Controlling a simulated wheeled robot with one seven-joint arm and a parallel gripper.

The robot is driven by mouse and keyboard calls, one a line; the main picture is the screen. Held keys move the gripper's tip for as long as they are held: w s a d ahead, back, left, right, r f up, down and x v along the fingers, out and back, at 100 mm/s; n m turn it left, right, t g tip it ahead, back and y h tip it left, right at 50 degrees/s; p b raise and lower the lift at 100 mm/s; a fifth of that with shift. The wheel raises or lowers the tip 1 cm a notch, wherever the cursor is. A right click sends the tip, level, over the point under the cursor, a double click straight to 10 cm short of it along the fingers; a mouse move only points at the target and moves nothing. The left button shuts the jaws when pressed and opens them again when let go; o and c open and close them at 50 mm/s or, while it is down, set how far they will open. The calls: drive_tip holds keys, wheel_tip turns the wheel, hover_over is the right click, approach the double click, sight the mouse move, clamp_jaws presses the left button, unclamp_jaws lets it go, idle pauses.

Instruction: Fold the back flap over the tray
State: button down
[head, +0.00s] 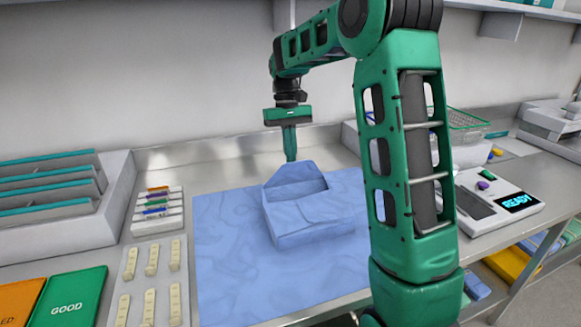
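The tray is a blue, cloth-wrapped box shape (308,217) lying on a blue wrap sheet (225,255) on the steel counter. Its front part is covered by folded blue cloth. The back flap (293,173) stands up at the tray's far edge with a pointed top, and a darker hollow shows in front of it. My gripper (290,158) points straight down at the far side of the tray, its green fingers together. Their tips are at or just behind the top of the back flap. I cannot tell whether they touch it or pinch any cloth.
On the left are a slotted rack (50,200), a holder with coloured strips (157,208), a panel of cream pieces (150,275) and a green "GOOD" board (72,298). A device reading "READY" (495,200) and a green wire basket (468,122) stand right. The wall is close behind.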

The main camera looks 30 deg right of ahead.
drive_tip(key=shift+v, duration=1.95)
drive_tip(key=shift+w, duration=0.15)
